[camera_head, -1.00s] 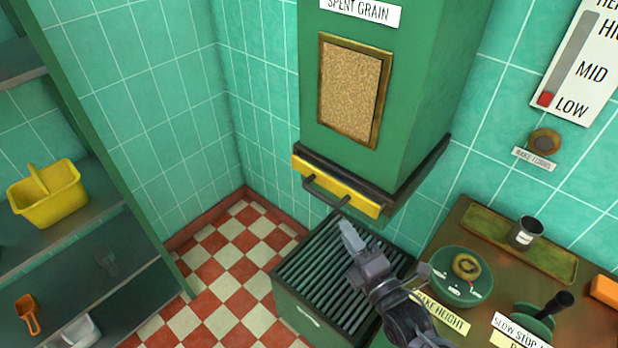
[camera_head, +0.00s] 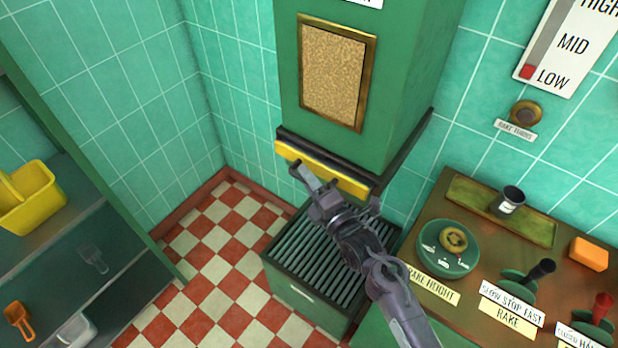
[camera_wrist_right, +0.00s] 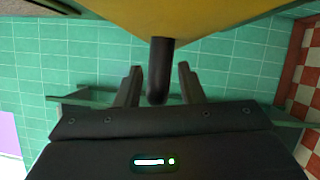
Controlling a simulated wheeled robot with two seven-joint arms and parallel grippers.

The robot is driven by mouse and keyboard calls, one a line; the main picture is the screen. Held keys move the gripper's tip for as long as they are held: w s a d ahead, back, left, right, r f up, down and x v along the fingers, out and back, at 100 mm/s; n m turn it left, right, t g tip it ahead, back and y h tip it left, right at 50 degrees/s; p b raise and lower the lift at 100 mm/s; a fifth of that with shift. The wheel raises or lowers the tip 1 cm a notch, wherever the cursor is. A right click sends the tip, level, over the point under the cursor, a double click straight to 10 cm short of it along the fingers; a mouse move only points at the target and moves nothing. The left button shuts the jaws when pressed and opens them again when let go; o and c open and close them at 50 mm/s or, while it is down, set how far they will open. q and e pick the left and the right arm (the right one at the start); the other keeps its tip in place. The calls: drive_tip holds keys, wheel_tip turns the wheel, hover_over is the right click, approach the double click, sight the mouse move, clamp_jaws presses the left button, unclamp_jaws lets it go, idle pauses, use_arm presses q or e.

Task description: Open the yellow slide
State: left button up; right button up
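The yellow slide (camera_head: 342,181) is a flat yellow bar in a dark frame at the bottom of the green spent grain chute (camera_head: 402,60). In the right wrist view its yellow face (camera_wrist_right: 190,15) fills the top, with the dark handle (camera_wrist_right: 160,72) projecting from it. My right gripper (camera_head: 308,178) is in front of the slide and hides most of its handle. In the wrist view my right gripper's fingers (camera_wrist_right: 158,82) are apart, one on each side of the handle, with gaps showing. My left gripper is not in view.
A slatted green bin (camera_head: 300,290) stands below the chute. A counter with a rake height dial (camera_head: 440,262), levers and a dark cup (camera_head: 508,200) is at right. Shelves with a yellow bucket (camera_head: 35,205) are at left. Checkered floor is clear between.

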drive_tip(key=shift+s, duration=0.1)
drive_tip(key=c, duration=0.7)
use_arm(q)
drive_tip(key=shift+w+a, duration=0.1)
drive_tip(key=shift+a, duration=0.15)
use_arm(e)
clamp_jaws()
